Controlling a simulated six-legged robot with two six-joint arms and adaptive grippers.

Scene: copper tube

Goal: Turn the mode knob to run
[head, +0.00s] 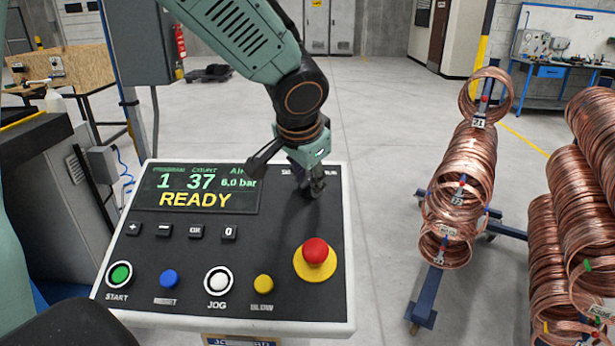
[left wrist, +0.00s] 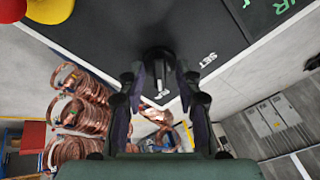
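The control panel (head: 285,215) faces me, with a lit display (head: 201,188) that reads READY. The mode knob (left wrist: 158,57) is a black knob near the panel's top right corner. My left gripper (head: 313,188) reaches down onto that corner and mostly hides the knob in the head view. White lettering shows beside the knob, partly covered. My right gripper is out of view.
A red emergency button (head: 315,251) on a yellow base sits below the knob. Start, jog and other buttons line the panel's lower edge. Copper coils (head: 462,175) hang on a blue stand to the right, with more coils (head: 580,190) beyond. Grey floor is free behind the panel.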

